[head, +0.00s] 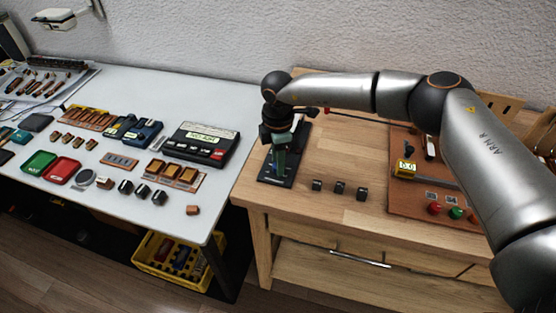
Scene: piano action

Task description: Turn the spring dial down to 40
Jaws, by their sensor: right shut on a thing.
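A dark-based device (273,182) stands on the wooden bench near its left edge. My right gripper (279,158) points down onto it from above and is shut on a part of it. The gripper and wrist cover most of this part, so I cannot make out a dial face, a number or a pointer. A thin dark rod with a red portion runs from near the wrist toward the brown panel. My left gripper is not in view.
The brown panel (406,203) at right carries a yellow display (405,168), a red button (434,208) and a green button (456,213). Small dark blocks (339,188) lie on the bench. The white table (222,95) at left holds a labelled black unit (203,145) and trays.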

